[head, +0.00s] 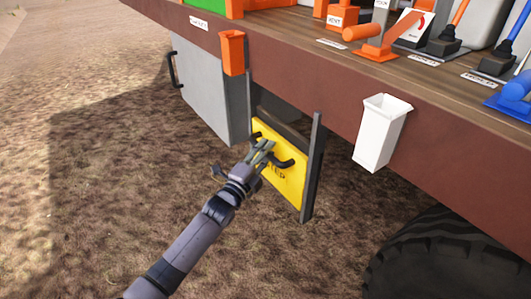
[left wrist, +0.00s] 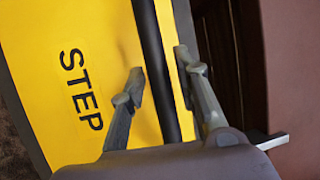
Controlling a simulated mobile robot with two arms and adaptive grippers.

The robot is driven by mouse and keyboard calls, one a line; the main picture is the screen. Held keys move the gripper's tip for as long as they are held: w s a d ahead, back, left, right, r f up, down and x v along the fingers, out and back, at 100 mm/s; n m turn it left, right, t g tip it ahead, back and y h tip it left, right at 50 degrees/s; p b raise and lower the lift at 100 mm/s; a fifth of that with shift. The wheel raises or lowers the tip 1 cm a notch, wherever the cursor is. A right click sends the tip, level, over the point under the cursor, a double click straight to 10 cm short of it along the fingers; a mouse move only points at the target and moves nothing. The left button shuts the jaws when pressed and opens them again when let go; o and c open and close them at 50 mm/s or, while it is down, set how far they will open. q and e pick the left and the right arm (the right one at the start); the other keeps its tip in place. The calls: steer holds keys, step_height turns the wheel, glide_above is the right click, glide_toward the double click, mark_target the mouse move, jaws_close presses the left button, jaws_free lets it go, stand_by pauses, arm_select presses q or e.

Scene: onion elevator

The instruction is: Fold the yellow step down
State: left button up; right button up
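The yellow step (head: 293,190) is an upright panel between two dark posts under the platform edge in the head view. It fills the left of the left wrist view (left wrist: 35,50), with the word STEP on it. A black bar handle (head: 288,163) runs across its front; it also shows in the left wrist view (left wrist: 156,65). My left gripper (head: 266,147) is at the handle. In the left wrist view its two fingers (left wrist: 160,72) are apart, one on each side of the bar, with small gaps visible. My right gripper is out of view.
The brown platform edge (head: 300,83) overhangs the step. An orange bin (head: 232,55) and a white bin (head: 381,135) hang from it. A grey cabinet (head: 208,95) stands left of the step, and a large tyre (head: 440,262) lower right. The ground in front is clear.

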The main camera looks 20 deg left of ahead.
arm_select(q)
jaws_close()
stand_by(0.6)
